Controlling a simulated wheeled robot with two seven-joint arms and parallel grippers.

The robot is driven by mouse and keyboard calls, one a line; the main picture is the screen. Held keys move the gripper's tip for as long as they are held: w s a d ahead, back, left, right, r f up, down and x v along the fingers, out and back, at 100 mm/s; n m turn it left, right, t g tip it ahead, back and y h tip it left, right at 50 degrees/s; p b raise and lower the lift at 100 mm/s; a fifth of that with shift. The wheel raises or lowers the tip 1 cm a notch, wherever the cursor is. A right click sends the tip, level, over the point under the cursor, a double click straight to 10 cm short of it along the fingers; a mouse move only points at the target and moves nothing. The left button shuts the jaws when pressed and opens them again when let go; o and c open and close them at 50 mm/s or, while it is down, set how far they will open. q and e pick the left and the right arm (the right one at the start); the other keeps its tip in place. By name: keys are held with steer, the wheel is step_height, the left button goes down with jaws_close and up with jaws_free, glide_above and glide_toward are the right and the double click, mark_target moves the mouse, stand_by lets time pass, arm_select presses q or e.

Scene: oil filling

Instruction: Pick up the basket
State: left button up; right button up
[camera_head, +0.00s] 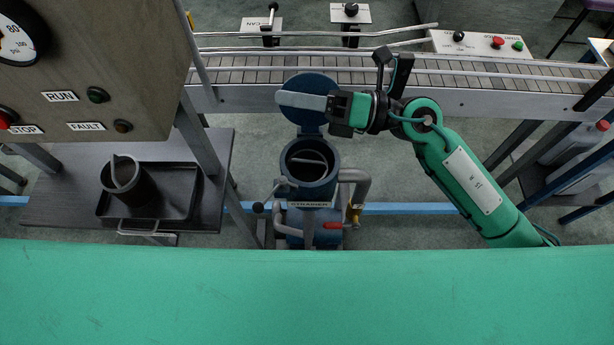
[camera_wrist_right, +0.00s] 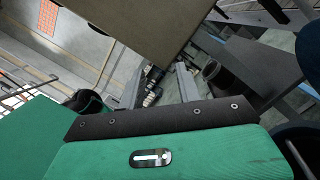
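A dark, round basket-like vessel (camera_head: 130,182) with a bar across its top stands in a black tray (camera_head: 187,206) on the left table. The blue strainer (camera_head: 329,185) in the middle is open, and a pale bar (camera_head: 310,160) shows inside its dark mouth. Its round blue lid (camera_head: 310,120) stands raised behind the mouth. My right gripper (camera_head: 292,99) is in front of the lid, its pale fingers pointing left. My left gripper is in neither view.
A conveyor (camera_head: 250,77) with rails runs across behind the strainer. A control panel (camera_head: 90,70) overhangs the left table. Pipes and a red-handled valve (camera_head: 333,226) sit low beside the strainer. White jugs (camera_head: 577,160) stand on a rack at right.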

step_height(320, 180, down, 5)
steer(key=s+n+g+h, duration=0.2)
steer(key=n+h, duration=0.3)
steer(key=n+t+h, duration=0.2)
steer(key=n+h, duration=0.1)
steer(key=h, duration=0.5)
glide_toward(308, 161)
steer(key=p+x, duration=0.2)
steer(key=x, duration=0.3)
steer(key=shift+a, duration=0.3)
steer(key=shift+w+a+f+p, duration=0.1)
steer(key=shift+a+f+p, duration=0.15)
steer(key=shift+f+p, duration=0.2)
steer(key=p+x, duration=0.1)
steer(key=x, duration=0.2)
steer(key=shift+d+f+p, duration=0.1)
steer(key=shift+f+p, duration=0.15)
steer(key=shift+p, duration=0.15)
steer(key=shift+a+f, duration=0.25)
steer(key=shift+f, duration=0.2)
jaws_close()
